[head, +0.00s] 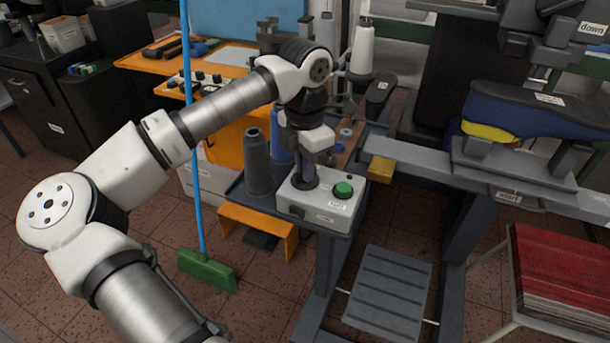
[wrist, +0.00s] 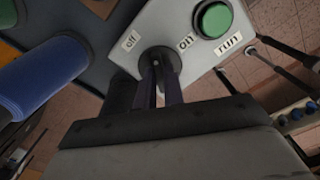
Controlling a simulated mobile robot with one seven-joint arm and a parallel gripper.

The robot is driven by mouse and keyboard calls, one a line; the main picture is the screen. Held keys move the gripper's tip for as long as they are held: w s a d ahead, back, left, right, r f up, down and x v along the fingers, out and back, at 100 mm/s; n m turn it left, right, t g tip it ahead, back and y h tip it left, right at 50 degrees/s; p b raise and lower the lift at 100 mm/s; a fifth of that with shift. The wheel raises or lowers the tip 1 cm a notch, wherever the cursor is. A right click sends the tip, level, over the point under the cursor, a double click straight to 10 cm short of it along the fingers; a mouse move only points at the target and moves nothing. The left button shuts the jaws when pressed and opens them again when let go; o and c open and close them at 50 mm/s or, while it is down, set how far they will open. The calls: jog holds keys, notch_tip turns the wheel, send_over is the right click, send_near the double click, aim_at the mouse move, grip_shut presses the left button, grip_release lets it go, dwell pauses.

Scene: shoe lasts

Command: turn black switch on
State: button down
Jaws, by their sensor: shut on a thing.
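The black switch (wrist: 160,62) sits on a light grey control box (head: 326,208), between the labels "off" and "on" in the wrist view. Only its round dark base shows clearly; the part between my fingers is mostly hidden. My gripper (head: 305,178) comes down from above onto the left part of the box. In the wrist view my gripper's two fingers (wrist: 158,82) are shut on the switch. I cannot tell exactly which way the switch points.
A green button (head: 343,190) is to the right of the switch on the same box, near a "run" label. A dark grey thread cone (head: 258,163) and a blue cone (wrist: 45,85) stand close on the left. An orange step (head: 262,228) is below.

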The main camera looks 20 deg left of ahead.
jog(key=m+b, duration=0.2)
jog(key=m, duration=0.3)
jog(key=shift+m+b, duration=0.3)
jog(key=shift+b, duration=0.05)
jog(key=m+b, duration=0.1)
jog(key=m, duration=0.4)
jog(key=shift+m, duration=0.3)
jog(key=c, duration=1.5)
grip_release()
jog(key=shift+r, duration=0.1)
notch_tip(320, 180, up, 14)
